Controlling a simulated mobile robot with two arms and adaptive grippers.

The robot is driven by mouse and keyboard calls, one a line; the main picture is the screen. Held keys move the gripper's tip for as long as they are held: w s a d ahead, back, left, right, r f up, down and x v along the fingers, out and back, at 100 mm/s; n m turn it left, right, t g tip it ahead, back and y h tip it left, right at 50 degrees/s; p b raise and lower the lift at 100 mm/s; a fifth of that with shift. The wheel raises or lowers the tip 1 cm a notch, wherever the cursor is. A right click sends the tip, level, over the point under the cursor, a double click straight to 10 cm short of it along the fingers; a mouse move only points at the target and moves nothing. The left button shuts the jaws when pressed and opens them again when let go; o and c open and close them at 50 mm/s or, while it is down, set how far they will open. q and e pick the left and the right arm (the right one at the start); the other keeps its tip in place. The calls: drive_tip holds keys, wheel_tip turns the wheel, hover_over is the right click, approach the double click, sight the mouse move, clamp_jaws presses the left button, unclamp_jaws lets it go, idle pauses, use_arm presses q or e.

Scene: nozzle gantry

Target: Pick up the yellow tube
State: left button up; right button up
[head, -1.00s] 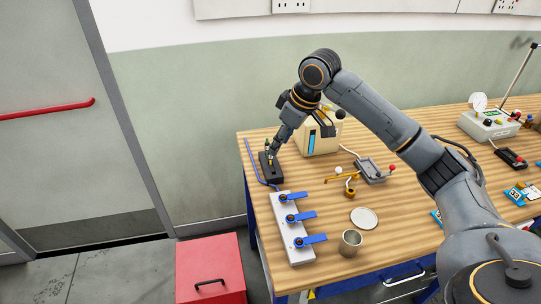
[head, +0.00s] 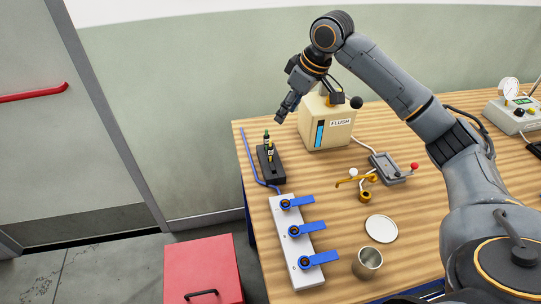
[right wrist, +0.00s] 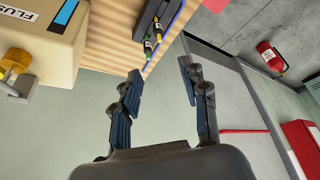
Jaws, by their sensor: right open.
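A thin dark tube with yellow markings, the yellow tube (head: 270,151), stands upright in a black holder (head: 265,176) at the table's left side. A similar tube with a green top (head: 266,136) stands just behind it in the same holder. In the right wrist view the yellow tube (right wrist: 158,29) and the green tube (right wrist: 148,47) show beyond the fingertips. My right gripper (head: 281,116) is open and empty, above and slightly right of the tubes, apart from them. It also shows in the right wrist view (right wrist: 161,84). My left gripper is not in view.
A cream FLUSH box (head: 325,128) stands right of the holder. A white block (head: 298,243) with blue levers lies in front, near a metal cup (head: 367,263) and a white disc (head: 381,229). A blue hose (head: 249,165) runs along the table's left edge.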

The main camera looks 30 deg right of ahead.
sight(272, 147)
drive_tip(key=x, duration=0.4)
drive_tip(key=b+x, duration=0.1)
drive_tip(key=x, duration=0.3)
drive_tip(key=b+x, duration=0.1)
drive_tip(key=x, duration=0.3)
drive_tip(key=shift+s+d+f, duration=0.3)
drive_tip(key=shift+s+d, duration=0.05)
drive_tip(key=shift+s, duration=0.05)
drive_tip(key=shift+s+p+x, duration=0.2)
drive_tip(key=shift+p+x, duration=0.3)
drive_tip(key=shift+x, duration=2.15)
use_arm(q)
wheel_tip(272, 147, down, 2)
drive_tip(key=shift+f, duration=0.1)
use_arm(e)
drive_tip(key=c, duration=0.9)
